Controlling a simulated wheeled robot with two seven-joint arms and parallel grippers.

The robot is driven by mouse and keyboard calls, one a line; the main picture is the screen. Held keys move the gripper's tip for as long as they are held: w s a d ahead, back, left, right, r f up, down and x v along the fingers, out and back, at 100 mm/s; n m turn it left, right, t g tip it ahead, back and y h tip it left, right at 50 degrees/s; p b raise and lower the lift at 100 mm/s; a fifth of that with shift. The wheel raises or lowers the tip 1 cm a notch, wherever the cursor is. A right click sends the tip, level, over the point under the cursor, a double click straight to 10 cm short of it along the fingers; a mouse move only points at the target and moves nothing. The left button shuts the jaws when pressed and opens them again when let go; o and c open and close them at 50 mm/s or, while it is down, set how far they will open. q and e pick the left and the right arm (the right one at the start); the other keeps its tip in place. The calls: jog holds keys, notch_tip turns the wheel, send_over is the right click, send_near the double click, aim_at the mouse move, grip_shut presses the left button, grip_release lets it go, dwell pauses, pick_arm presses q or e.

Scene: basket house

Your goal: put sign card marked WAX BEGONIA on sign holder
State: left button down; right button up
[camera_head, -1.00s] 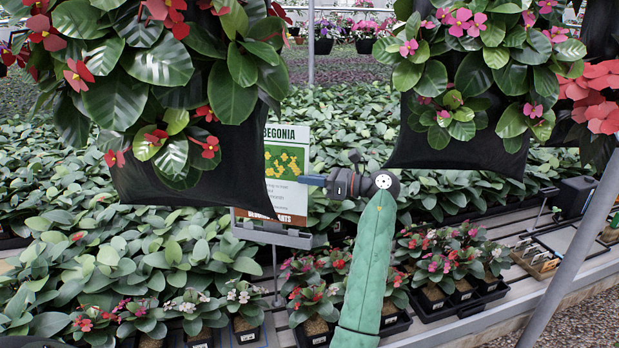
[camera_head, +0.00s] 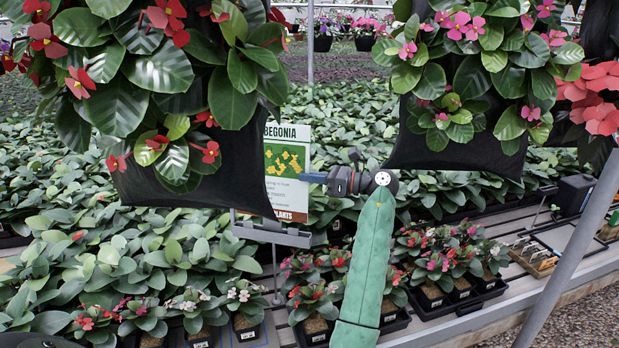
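A white sign card (camera_head: 286,200) with "BEGONIA" along its top, a green panel with yellow flowers and a red bottom band stands upright near the middle. A dark hanging basket hides its left part, including any word before BEGONIA. The grey sign holder (camera_head: 272,235), a flat bar on a thin post, is just below the card. The card's lower edge appears slightly above the bar; I cannot tell whether they touch.
Hanging baskets with red flowers (camera_head: 160,70) and pink flowers (camera_head: 455,145) crowd the upper view. Potted plants (camera_head: 440,265) fill trays on the grey bench below. A grey pole (camera_head: 565,265) slants at the right.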

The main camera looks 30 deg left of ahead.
pick_arm(q)
jog(key=shift+f, duration=0.1)
dwell(0.4)
jog(key=shift+s+f+p, duration=0.15)
jog(key=shift+f, duration=0.65)
jog(key=shift+s+f+p, duration=0.1)
jog(key=shift+f+p, duration=0.05)
jog(key=shift+f, duration=0.6)
jog(key=shift+d+f, duration=0.1)
jog(key=shift+s+f+p, duration=0.2)
jog(key=shift+f+p, duration=0.15)
jog(key=shift+f, duration=1.1)
jog(key=c, duration=1.6)
grip_release()
jog(key=shift+o, duration=0.2)
